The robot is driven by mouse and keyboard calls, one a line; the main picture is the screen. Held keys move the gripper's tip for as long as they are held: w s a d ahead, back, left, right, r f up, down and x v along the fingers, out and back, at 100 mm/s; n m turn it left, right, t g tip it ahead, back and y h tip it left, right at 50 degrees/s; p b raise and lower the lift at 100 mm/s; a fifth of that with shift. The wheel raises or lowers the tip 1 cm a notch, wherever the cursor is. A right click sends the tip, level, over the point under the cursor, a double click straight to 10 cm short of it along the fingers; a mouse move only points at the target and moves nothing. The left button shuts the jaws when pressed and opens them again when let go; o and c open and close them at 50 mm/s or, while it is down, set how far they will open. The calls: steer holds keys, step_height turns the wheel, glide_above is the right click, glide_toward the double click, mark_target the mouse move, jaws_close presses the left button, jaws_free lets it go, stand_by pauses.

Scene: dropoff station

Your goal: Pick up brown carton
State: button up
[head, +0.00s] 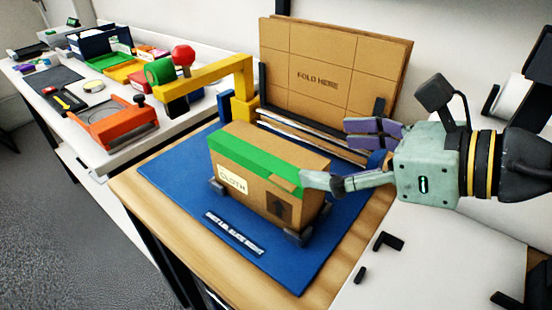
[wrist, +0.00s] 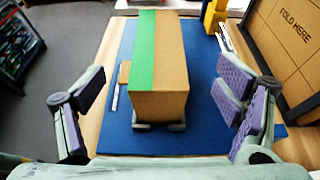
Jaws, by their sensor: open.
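The brown carton (head: 262,180) has green tape along its top and a label reading CLOTH. It stands upright on small grey corner stops on a blue mat (head: 165,181). My gripper (head: 338,158) is open at the carton's right end in the head view, with one finger overlapping the carton's near right corner. In the wrist view the carton (wrist: 172,60) lies ahead, between the two spread fingers of my gripper (wrist: 165,105). Clear space shows between each purple finger pad and the carton's sides. I cannot tell from these views whether anything touches.
A flat cardboard stack marked FOLD HERE (head: 330,72) stands upright behind the mat. A yellow arm-shaped fixture (head: 215,78) rises at the back left. An orange tape dispenser (head: 115,125) and several colored bins sit on the white table. Small black parts (head: 388,241) lie at right.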

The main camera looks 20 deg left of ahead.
steer(key=p, duration=0.1)
glide_toward(269, 149)
steer(key=x, duration=0.2)
steer(key=shift+s+a, duration=0.1)
steer(key=shift+a, duration=0.3)
steer(key=p+x, duration=0.2)
steer(key=x, duration=0.4)
steer(key=shift+d+f, duration=0.15)
steer(key=shift+d, duration=0.05)
steer(key=shift+c, duration=0.6)
steer(key=c, duration=1.6)
